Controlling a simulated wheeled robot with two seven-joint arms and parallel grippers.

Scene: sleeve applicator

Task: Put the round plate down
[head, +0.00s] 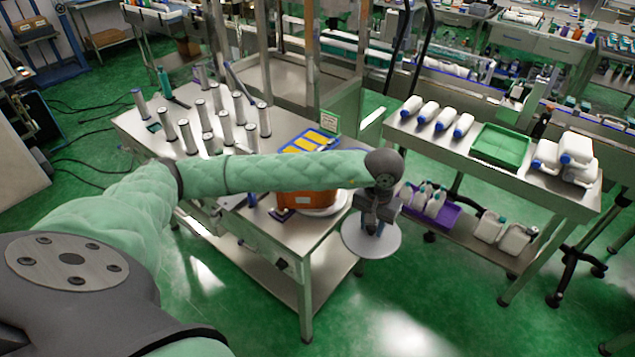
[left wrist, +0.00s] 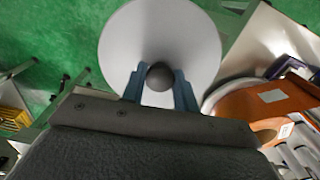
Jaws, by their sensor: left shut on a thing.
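The round plate (head: 360,240) is a flat light-grey disc with a dark round knob in its middle. My left gripper (head: 374,222) is shut on that knob and holds the plate beyond the right front corner of the steel table (head: 270,225), over the floor. In the left wrist view the plate (left wrist: 190,35) hangs between the blue fingers (left wrist: 160,88), which close around the knob. An orange round container (head: 306,203) stands on a white round base (head: 335,205) at the table's corner, just left of the plate; my arm partly hides it. My right gripper is not in view.
Several upright silver cylinders (head: 225,128) stand on the table's left half. A yellow-and-blue tray (head: 308,141) lies behind my arm. A second steel table (head: 480,165) at the right holds white bottles and a green tray (head: 500,145). Green floor lies between the tables.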

